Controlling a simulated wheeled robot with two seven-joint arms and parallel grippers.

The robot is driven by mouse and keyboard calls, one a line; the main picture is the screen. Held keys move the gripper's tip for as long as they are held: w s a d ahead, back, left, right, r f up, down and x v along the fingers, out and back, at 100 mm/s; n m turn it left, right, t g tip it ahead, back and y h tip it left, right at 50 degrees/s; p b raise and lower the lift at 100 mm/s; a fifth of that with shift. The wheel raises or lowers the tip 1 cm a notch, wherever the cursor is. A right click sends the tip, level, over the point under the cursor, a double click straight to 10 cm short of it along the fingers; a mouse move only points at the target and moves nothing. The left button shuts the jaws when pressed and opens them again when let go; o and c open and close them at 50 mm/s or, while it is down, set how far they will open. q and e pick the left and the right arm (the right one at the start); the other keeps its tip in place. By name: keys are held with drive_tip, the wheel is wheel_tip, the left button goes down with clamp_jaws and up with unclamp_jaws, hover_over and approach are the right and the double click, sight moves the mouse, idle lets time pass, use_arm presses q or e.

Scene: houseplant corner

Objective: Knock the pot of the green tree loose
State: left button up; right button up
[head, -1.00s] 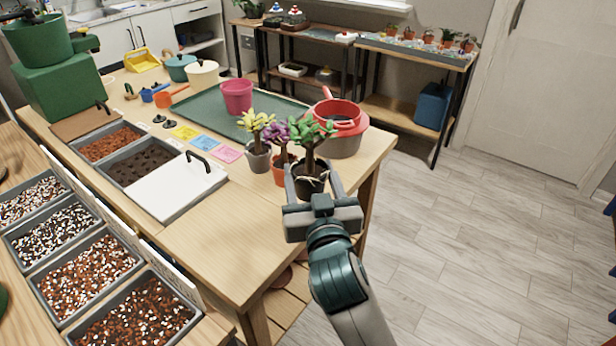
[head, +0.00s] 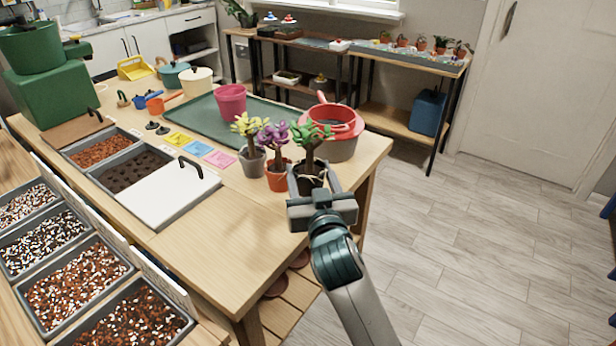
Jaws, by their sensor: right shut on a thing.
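The green tree (head: 309,138) stands upright in a dark pot (head: 311,171) near the right edge of the wooden table. My right gripper (head: 318,180) is around that dark pot, one finger on each side, and shut on it. The pot's lower part is hidden behind the gripper body. Just left of it are a purple tree (head: 275,137) in a terracotta pot (head: 278,178) and a yellow tree (head: 249,127) in a grey pot (head: 252,162). My left gripper is not in view.
A grey pot with a red sieve (head: 335,122) stands right behind the green tree. A magenta pot (head: 231,101) is on the green mat (head: 197,120). A white lid (head: 166,192) covers a bin at left. The table front (head: 215,255) is clear.

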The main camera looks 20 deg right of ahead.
sight(313, 187)
drive_tip(key=shift+w+d+f+b, duration=0.15)
drive_tip(key=shift+w+d+f, duration=0.15)
drive_tip(key=shift+w, duration=0.25)
drive_tip(key=shift+w+d+f+b, duration=0.2)
drive_tip(key=shift+w+f, duration=0.2)
drive_tip(key=shift+w, duration=0.15)
drive_tip(key=shift+s+d+f+b, duration=0.1)
drive_tip(key=shift+s+f+b, duration=0.1)
drive_tip(key=shift+f+b, duration=0.6)
drive_tip(key=shift+s+d+f+b, duration=0.15)
drive_tip(key=shift+f+b, duration=0.2)
drive_tip(key=shift+f, duration=0.7)
drive_tip(key=shift+w+a+f, duration=0.1)
drive_tip(key=shift+w+a+p, duration=0.15)
drive_tip(key=shift+p, duration=0.25)
drive_tip(key=shift+w+r+p, duration=0.1)
drive_tip(key=shift+r+p, duration=0.45)
drive_tip(key=shift+p, duration=0.05)
wheel_tip(313, 187, up, 3)
drive_tip(key=p, duration=0.3)
drive_tip(key=shift+f, duration=0.1)
